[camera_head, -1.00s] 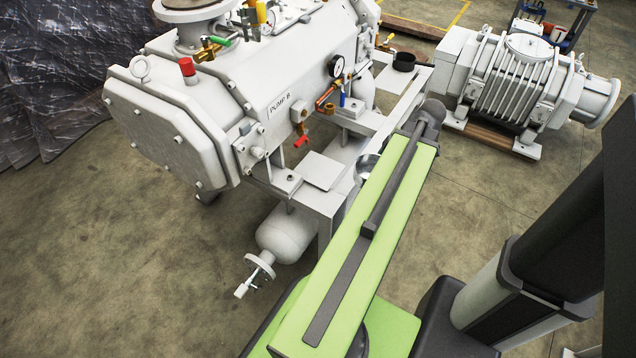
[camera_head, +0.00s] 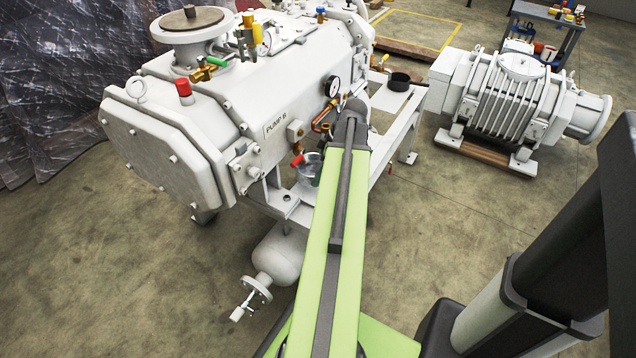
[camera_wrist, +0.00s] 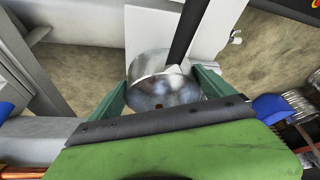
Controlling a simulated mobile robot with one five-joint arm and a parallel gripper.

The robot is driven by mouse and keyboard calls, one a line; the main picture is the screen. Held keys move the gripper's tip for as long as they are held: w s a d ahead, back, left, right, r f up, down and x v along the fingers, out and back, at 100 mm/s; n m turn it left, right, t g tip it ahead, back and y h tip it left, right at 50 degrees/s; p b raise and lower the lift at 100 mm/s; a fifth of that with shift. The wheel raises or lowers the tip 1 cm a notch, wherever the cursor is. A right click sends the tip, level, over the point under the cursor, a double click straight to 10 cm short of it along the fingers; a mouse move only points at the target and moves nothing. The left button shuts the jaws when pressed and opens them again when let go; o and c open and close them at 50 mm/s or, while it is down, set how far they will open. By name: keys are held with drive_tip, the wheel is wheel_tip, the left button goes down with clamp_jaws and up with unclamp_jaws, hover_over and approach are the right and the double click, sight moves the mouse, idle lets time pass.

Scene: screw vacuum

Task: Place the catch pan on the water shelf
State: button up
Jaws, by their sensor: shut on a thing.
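The catch pan (camera_wrist: 158,92) is a shiny round metal bowl between the two green fingers of my gripper (camera_wrist: 161,80) in the wrist view. My gripper is shut on it. In the head view the pan (camera_head: 305,168) shows beside the pump's lower side, below a red-handled valve, partly hidden by my arm. A pale flat plate (camera_wrist: 150,35), which looks like the water shelf, lies behind the pan in the wrist view. I cannot tell whether the pan touches the plate.
The white pump (camera_head: 215,100) with brass valves and a gauge is close on the left. A black round cup (camera_head: 399,81) stands on its frame farther back. A ribbed white machine (camera_head: 510,95) stands at the right. Open floor lies between.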

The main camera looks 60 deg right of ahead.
drive_tip(key=shift+f+b, duration=0.4)
drive_tip(key=shift+f, duration=0.55)
wheel_tip(320, 180, down, 4)
drive_tip(key=b, duration=0.4)
drive_tip(key=shift+w+f, duration=0.1)
drive_tip(key=shift+w, duration=0.05)
drive_tip(key=shift+r, duration=0.2)
drive_tip(key=shift+f, duration=0.1)
drive_tip(key=o, duration=1.3)
drive_tip(key=shift+c, duration=0.2)
